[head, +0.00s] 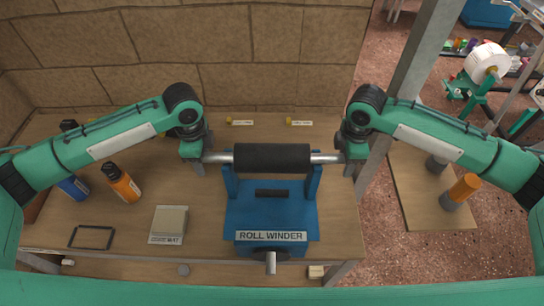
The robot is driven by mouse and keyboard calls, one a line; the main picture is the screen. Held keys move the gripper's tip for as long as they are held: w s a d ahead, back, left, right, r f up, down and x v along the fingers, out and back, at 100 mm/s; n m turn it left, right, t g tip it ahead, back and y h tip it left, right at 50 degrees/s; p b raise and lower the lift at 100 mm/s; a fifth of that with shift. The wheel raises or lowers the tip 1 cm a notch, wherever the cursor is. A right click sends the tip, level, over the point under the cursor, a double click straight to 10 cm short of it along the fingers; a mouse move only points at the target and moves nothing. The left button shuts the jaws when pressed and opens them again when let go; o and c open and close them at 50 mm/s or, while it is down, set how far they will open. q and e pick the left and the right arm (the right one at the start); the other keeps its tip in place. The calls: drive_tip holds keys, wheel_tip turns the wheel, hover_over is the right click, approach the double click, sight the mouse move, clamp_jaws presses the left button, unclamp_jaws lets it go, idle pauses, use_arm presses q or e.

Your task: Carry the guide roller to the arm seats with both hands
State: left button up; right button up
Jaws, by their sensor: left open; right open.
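The guide roller (271,158) is a black cylinder with silver shaft ends, lying level from left to right. It is at the tops of the two upright arms (231,183) of the blue roll winder (232,220); their seats are hidden beneath the roller, so I cannot tell exactly how the shaft sits. My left gripper (200,163) is open at the left shaft end. My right gripper (349,164) is open at the right shaft end. Whether the fingers touch the shaft is too small to tell.
Two small labelled pieces lie behind the roller. A grey post (412,70) stands at right.

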use_arm(q)
clamp_jaws()
use_arm(e)
clamp_jaws()
use_arm(q)
drive_tip(key=shift+r, duration=0.3)
use_arm(e)
drive_tip(key=shift+r, duration=0.25)
